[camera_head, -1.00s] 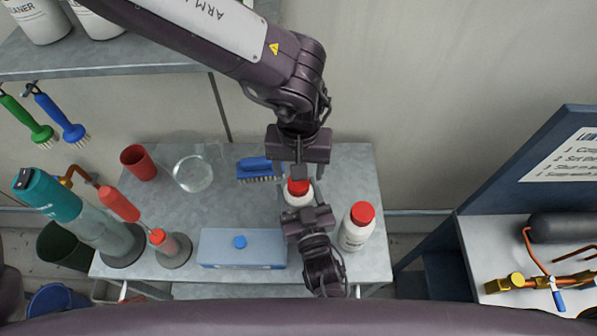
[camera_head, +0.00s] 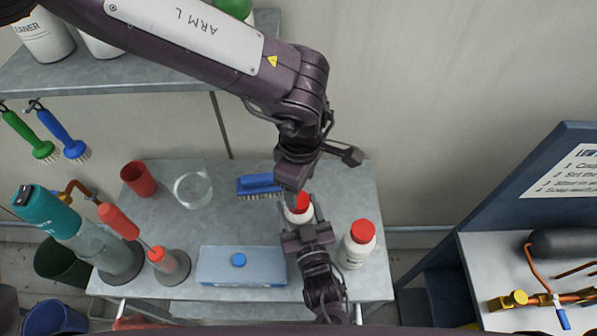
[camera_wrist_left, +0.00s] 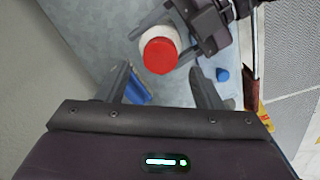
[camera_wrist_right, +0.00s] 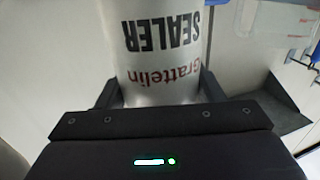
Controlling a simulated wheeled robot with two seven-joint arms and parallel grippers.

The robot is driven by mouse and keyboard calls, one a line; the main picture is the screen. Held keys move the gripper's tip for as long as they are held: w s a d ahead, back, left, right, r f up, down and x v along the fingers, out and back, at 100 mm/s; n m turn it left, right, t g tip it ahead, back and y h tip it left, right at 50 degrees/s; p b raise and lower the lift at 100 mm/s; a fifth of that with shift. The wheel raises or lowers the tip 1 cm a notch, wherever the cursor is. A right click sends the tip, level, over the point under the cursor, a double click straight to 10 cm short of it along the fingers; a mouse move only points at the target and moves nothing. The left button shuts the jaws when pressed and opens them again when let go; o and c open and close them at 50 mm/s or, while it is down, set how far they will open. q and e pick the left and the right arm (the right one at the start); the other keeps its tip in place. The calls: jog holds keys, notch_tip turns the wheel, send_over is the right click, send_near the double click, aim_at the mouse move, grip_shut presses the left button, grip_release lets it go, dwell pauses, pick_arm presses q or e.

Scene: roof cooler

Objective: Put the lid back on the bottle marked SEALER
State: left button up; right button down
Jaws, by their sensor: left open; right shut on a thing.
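The white bottle marked SEALER (camera_wrist_right: 165,50) stands upright, its print upside down in the right wrist view. My right gripper (camera_head: 303,222) is shut around its body; its fingers flank the bottle. The red lid (camera_wrist_left: 160,55) sits on top of this bottle (camera_wrist_left: 146,43); it looks level, but I cannot tell how tightly it is on. The lid also shows in the head view (camera_head: 298,203), partly hidden by my grippers. My left gripper (camera_head: 318,178) is open and empty, just above and behind the lid, its fingers apart from it.
Another white bottle (camera_head: 352,256) with a red cap stands right of my right gripper. A blue brush (camera_head: 258,185), glass dish (camera_head: 192,190), red cup (camera_head: 138,178) and blue-grey box (camera_head: 215,266) share the metal table (camera_head: 345,190). A shelf (camera_head: 150,72) hangs at the upper left.

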aim_at(298, 217)
pick_arm(q)
jog(key=n, duration=0.7)
jog(key=shift+r, duration=0.25)
jog(key=n, duration=0.4)
jog(key=shift+r+n, duration=0.2)
jog(key=shift+n, duration=0.2)
jog(key=n, duration=0.4)
jog(key=shift+r+n, duration=0.15)
jog(key=shift+n, duration=0.15)
jog(key=n, duration=0.4)
jog(key=shift+r+n, duration=0.25)
jog(key=shift+n, duration=0.05)
jog(key=n, duration=0.4)
jog(key=shift+r, duration=0.15)
jog(key=n, duration=0.7)
jog(key=shift+a+r, duration=0.2)
jog(key=shift+r, duration=0.1)
jog(key=shift+f, duration=4)
jog(key=shift+c, duration=0.2)
